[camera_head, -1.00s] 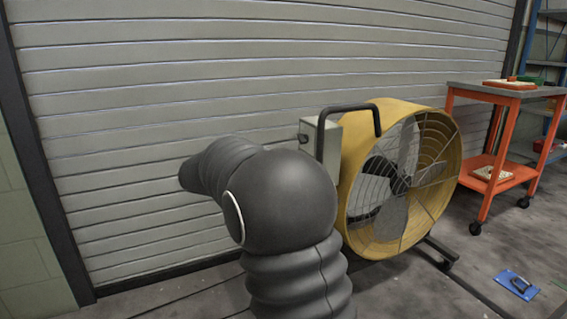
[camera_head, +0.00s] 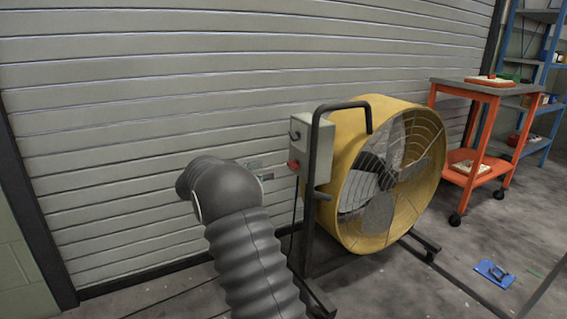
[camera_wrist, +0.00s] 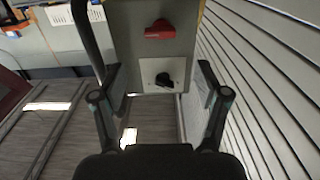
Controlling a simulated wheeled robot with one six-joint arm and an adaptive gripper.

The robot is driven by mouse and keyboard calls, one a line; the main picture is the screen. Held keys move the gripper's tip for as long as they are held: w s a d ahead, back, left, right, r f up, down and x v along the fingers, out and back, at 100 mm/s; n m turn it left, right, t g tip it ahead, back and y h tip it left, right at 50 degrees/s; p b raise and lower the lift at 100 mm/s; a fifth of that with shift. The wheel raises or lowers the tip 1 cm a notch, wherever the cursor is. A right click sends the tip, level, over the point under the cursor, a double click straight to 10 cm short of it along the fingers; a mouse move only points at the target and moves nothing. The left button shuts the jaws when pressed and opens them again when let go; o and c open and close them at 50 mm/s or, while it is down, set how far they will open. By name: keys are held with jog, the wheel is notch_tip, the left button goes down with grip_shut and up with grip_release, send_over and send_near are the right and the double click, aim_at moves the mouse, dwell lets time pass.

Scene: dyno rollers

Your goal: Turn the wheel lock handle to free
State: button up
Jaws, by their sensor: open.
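A yellow drum fan (camera_head: 340,215) stands on a dark frame before the shutter, with a grey control box (camera_head: 318,145) on its side. The box carries a red handle (camera_wrist: 160,29) and a black knob (camera_wrist: 165,80) on a white plate. The red handle also shows in the head view (camera_head: 293,165). I cannot tell from any marking which one is the wheel lock handle. My gripper (camera_wrist: 160,76) is open and empty in the wrist view, its fingers either side of the black knob in the picture, apart from it. My arm hides the gripper in the head view.
A bent dark tube handle (camera_head: 315,150) rises beside the box. The ribbed shutter (camera_head: 120,120) stands close behind. An orange cart (camera_head: 470,150) and a blue shelf (camera_head: 545,70) are at the right.

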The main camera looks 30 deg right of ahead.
aim_at(295, 163)
jog(key=d, duration=0.9)
jog(key=shift+s+d, duration=0.3)
jog(key=shift+d, duration=0.1)
jog(key=c, duration=1.2)
